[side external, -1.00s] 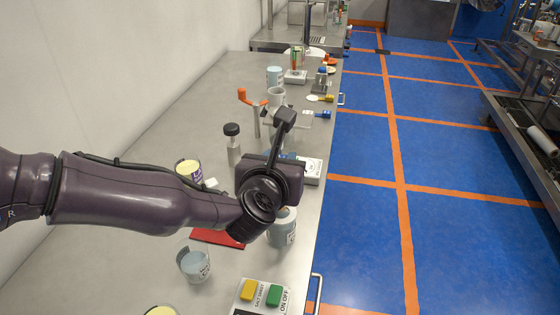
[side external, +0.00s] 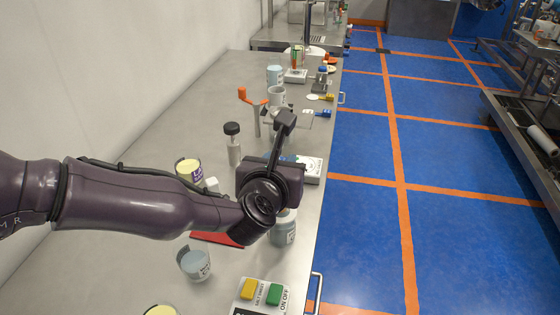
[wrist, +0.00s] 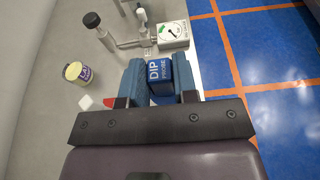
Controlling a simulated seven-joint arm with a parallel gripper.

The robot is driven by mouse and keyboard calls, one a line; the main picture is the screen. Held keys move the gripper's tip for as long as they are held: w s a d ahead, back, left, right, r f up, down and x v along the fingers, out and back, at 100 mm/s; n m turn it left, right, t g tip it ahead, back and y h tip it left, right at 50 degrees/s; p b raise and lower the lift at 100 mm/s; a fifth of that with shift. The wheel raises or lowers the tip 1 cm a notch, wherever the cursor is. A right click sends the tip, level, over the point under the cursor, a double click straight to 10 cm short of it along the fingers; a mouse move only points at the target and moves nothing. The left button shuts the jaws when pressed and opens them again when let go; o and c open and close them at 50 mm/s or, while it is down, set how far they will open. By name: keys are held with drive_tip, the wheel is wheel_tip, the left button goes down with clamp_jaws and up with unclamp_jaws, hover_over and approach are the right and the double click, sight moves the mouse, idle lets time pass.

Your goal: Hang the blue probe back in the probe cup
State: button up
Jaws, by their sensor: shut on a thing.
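The blue probe (wrist: 160,75), a blue block lettered "DIP PROBE", sits between the two blue fingers of my gripper (wrist: 159,65) in the wrist view. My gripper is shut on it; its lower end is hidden. In the side view my wrist hides the fingers and the probe, above the near half of the bench. I cannot tell for sure which thing is the probe cup. A grey cup (side external: 277,95) stands farther back on the bench, and a jar (side external: 284,230) stands partly hidden below my wrist.
A black-capped bottle (side external: 233,145), an orange-topped stand (side external: 252,98) and a white dial box (wrist: 173,33) stand beyond my gripper. A yellow-topped tin (wrist: 77,72) is at left. A beaker (side external: 194,264) and a button panel (side external: 262,294) are nearer. Bare bench lies left.

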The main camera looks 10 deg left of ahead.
wheel_tip(320, 180, down, 7)
idle(2.9)
drive_tip(key=o, duration=1)
drive_tip(key=shift+f, duration=0.1)
drive_tip(key=shift+v, duration=2.55)
drive_tip(key=shift+s, duration=0.1)
drive_tip(key=v, duration=1.2)
drive_tip(key=shift+s, duration=0.35)
